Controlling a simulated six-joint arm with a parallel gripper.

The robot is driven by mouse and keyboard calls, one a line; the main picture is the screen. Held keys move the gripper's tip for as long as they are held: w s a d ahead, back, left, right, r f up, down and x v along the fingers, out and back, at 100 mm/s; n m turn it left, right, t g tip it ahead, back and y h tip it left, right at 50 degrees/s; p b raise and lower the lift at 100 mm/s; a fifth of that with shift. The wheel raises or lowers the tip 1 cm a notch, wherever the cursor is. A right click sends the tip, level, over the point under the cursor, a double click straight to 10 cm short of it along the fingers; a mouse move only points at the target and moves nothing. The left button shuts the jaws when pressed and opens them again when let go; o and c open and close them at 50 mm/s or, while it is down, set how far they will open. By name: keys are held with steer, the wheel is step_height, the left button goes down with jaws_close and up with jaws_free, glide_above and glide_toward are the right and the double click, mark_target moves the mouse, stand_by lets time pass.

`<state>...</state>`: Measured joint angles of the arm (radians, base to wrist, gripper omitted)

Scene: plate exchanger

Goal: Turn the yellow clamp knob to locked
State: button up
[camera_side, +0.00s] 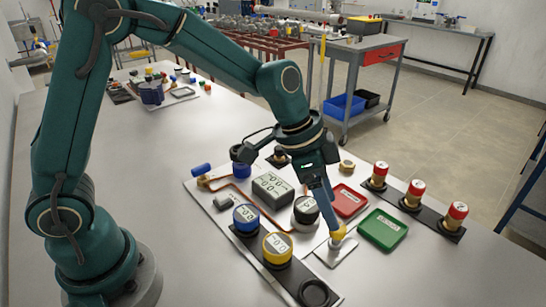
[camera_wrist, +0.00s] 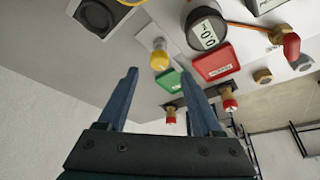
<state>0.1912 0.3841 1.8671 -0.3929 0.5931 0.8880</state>
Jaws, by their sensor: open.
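The yellow clamp knob (camera_side: 338,232) stands on a small pale metal plate (camera_side: 335,255) at the front of the panel. In the wrist view the yellow knob (camera_wrist: 159,58) appears between and just beyond my fingertips. My gripper (camera_side: 331,218) points down at the knob in the side view, its fingers overlapping the knob's upper edge there. In the wrist view my gripper (camera_wrist: 159,73) has its two blue fingers wide apart with nothing held between them. Whether the fingers touch the knob cannot be told. The knob's marking is not readable.
A green tray (camera_side: 383,230) and a red tray (camera_side: 348,201) lie close right of the knob. Gauges with yellow (camera_side: 278,247) and blue (camera_side: 246,216) rims stand left. Several red-capped brass fittings (camera_side: 417,189) stand on a black strip at right. Bare table lies in front.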

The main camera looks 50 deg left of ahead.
steer(key=shift+x, duration=2.5)
steer(key=shift+s, duration=0.1)
jaws_close()
